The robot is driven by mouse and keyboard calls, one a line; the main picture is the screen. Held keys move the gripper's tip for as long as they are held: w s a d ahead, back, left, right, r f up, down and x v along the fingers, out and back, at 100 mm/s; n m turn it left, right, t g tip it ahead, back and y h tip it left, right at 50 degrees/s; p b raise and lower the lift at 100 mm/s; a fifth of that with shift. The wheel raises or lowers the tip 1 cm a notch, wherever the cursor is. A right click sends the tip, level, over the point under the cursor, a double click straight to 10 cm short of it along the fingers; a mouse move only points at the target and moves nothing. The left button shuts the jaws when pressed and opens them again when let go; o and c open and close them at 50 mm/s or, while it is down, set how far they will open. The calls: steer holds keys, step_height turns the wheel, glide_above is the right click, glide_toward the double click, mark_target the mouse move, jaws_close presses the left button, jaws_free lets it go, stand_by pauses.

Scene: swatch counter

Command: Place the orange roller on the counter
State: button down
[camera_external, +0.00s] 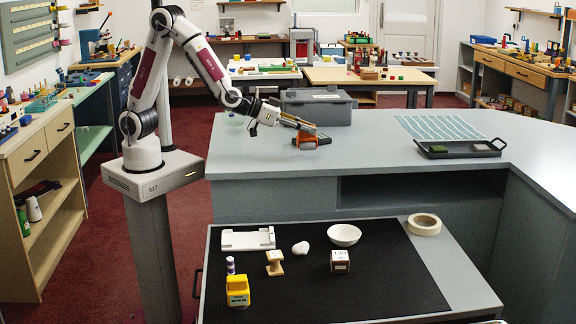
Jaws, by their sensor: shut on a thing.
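The orange roller (303,138) is at the tip of my gripper (317,134), right above the far part of the grey counter (380,160). My gripper reaches in from the left and is shut on the roller. The fingers hide part of the roller. I cannot tell from this view whether the roller touches the counter top.
A grey case (318,108) stands just behind the gripper. A striped sheet (438,127) and a dark tray (460,149) lie to the right. The counter's front middle is clear. A lower table with a black mat (390,285) holds a white bowl (344,235) and several small objects.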

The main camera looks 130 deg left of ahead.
mark_target(306, 141)
steer(key=shift+f, duration=1.85)
steer(key=shift+f, duration=0.15)
steer(key=shift+f, duration=0.35)
